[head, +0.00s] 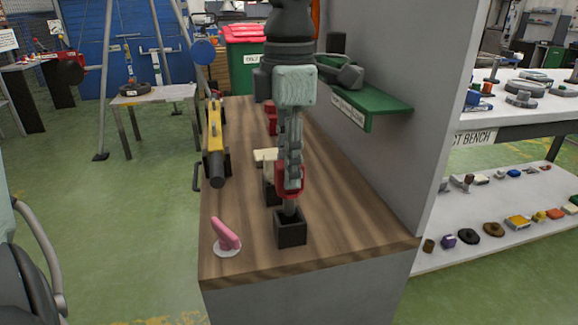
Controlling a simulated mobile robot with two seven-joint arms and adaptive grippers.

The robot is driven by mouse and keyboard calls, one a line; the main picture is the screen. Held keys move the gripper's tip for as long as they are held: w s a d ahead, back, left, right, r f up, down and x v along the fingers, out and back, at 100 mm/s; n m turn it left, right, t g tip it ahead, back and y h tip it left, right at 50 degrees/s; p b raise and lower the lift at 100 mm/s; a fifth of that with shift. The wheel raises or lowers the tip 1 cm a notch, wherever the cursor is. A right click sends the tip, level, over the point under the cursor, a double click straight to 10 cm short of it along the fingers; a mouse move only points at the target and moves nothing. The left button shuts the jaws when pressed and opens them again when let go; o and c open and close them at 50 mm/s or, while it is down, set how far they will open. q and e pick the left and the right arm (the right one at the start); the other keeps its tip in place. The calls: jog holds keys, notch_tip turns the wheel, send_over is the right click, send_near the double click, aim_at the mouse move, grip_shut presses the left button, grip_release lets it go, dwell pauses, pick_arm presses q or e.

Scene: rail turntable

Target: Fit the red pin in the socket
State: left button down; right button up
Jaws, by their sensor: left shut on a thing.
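My left gripper (290,186) comes down from the top centre and is shut on the red pin (289,194). The pin's red upper part is at the fingertips. A grey shaft points down from it, roughly upright, over the open top of a black square socket (291,232) near the bench's front edge. The shaft's lower end meets the socket's opening; I cannot tell how deep it sits. A second black block stands just behind, partly hidden by my gripper. My right gripper is not in view.
The wooden bench top (340,235) is clear to the right of the socket. A pink piece (225,234) on a white disc stands front left. A yellow and black tool (214,140) lies along the left edge. A grey wall with a green shelf (375,103) bounds the right.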

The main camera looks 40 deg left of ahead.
pick_arm(q)
jog(key=shift+r+p, duration=0.6)
jog(key=shift+r, duration=0.6)
jog(key=shift+r, duration=0.15)
jog(key=shift+r+p, duration=0.95)
jog(key=shift+r, duration=1.4)
